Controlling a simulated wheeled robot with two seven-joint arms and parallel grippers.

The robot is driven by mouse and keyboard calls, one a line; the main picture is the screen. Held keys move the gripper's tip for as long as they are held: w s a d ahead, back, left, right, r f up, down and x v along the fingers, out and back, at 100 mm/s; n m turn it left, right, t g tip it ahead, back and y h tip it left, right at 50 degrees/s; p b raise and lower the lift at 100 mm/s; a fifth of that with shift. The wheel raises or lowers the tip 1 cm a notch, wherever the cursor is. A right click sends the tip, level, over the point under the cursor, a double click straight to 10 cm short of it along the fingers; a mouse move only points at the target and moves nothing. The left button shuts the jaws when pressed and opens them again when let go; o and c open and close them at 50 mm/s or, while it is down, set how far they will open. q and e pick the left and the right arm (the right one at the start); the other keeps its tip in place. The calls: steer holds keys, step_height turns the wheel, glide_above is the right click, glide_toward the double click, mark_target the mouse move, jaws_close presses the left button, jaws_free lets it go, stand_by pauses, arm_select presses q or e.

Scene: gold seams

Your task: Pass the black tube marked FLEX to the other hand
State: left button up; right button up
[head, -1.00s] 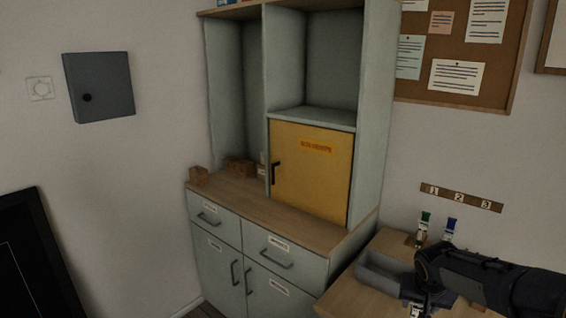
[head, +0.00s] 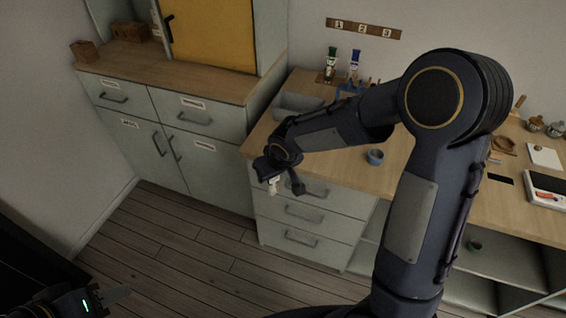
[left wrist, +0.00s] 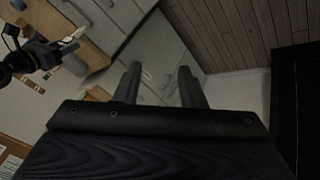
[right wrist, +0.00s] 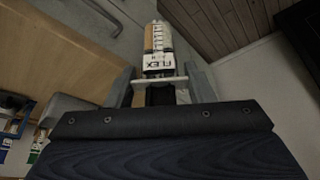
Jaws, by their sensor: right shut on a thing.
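The FLEX tube (right wrist: 158,62), with a white lettered label and a dark part between the fingers, is held in my right gripper (right wrist: 158,88), which is shut on it. In the head view the tube (head: 273,188) is a small pale shape at my right gripper (head: 281,184), in front of the drawers. In the left wrist view the tube (left wrist: 70,42) and my right gripper show at the upper left. My left gripper (left wrist: 158,86) is open and empty, apart from the tube. In the head view my left gripper (head: 110,300) is partly seen at the lower left.
Open wooden floor (head: 190,255) lies in front.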

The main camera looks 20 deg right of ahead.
arm_select(q)
steer(key=shift+o, duration=2.2)
steer(key=shift+w, duration=0.1)
steer(key=w+d+f+m+g+y, duration=0.1)
steer(key=w+d+f+m+y, duration=0.4)
steer(key=m, duration=0.4)
steer(key=w+d+f+m+g+y, duration=0.1)
steer(key=w+d+f+m+y, duration=0.15)
steer(key=w+d+m, duration=0.55)
steer(key=w+d+f+m+t, duration=0.1)
steer(key=d+f+m+t, duration=0.1)
steer(key=d+m+t, duration=0.5)
steer(key=d+f+m+t, duration=0.2)
steer(key=d+m, duration=0.7)
steer(key=m, duration=0.2)
steer(key=d+x, duration=0.1)
steer(key=x, duration=1.1)
steer(key=shift+w+r+t+h, duration=0.2)
steer(key=shift+t+h, duration=0.1)
steer(key=shift+h, duration=0.05)
arm_select(e)
steer(key=a+r+n+y, duration=0.1)
steer(key=a+r+n, duration=0.2)
steer(key=a, duration=0.6)
steer(key=shift+a+r+n+g+y, duration=0.2)
steer(key=shift+a+n+g+y, duration=0.15)
steer(key=shift+n, duration=0.65)
